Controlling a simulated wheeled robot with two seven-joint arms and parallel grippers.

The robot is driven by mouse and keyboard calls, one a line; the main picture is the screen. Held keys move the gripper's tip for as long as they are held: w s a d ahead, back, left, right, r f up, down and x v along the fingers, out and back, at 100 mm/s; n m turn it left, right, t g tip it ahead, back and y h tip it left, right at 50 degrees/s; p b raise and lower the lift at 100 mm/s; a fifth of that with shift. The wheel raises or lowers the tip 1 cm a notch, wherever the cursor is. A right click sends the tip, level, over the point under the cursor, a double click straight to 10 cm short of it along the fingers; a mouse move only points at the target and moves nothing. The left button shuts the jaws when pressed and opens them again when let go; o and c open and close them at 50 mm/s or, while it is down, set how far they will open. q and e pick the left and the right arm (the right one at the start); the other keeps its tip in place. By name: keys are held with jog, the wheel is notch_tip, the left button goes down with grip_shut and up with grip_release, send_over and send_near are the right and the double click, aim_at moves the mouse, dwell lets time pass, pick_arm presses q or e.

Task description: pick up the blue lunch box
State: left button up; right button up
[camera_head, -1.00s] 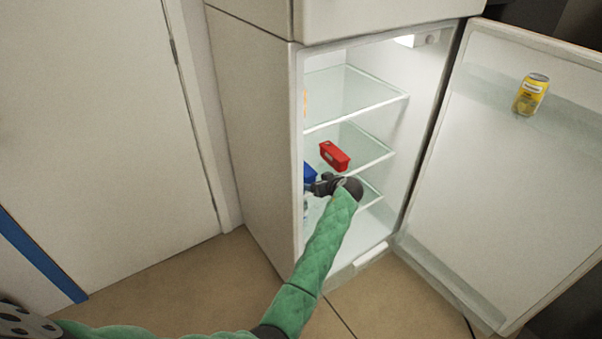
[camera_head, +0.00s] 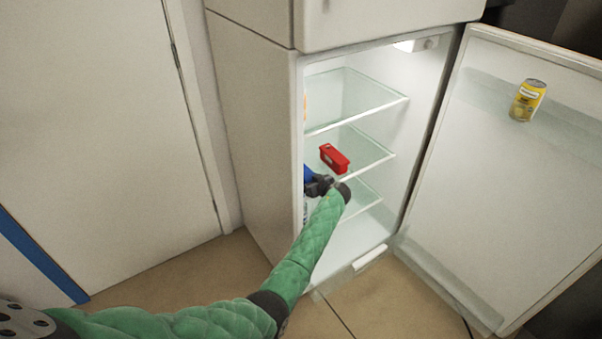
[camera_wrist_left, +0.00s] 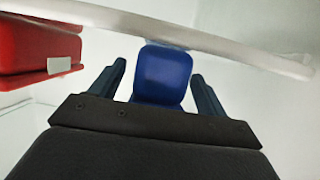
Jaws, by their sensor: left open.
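The blue lunch box (camera_head: 308,174) is inside the open fridge, near its left wall; the fridge side and my gripper hide most of it in the head view. In the left wrist view the blue lunch box (camera_wrist_left: 162,76) lies between the two fingers of my left gripper (camera_wrist_left: 158,88). The fingers stand apart, one on each side, with gaps visible beside the box. In the head view my left gripper (camera_head: 313,184) reaches into the fridge at the box. My right gripper is not in view.
A red box (camera_head: 334,158) sits on the middle glass shelf; it also shows in the left wrist view (camera_wrist_left: 38,55). A pale shelf edge (camera_wrist_left: 170,32) crosses above the blue box. The fridge door (camera_head: 500,170) stands open at right, holding a yellow can (camera_head: 528,100).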

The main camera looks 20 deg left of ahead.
pick_arm(q)
jog(key=shift+w+a+f, duration=0.2)
jog(key=shift+w+a, duration=0.05)
jog(key=shift+a, duration=0.05)
jog(key=c, duration=1.3)
jog(key=shift+o, duration=0.2)
jog(key=shift+r, duration=0.15)
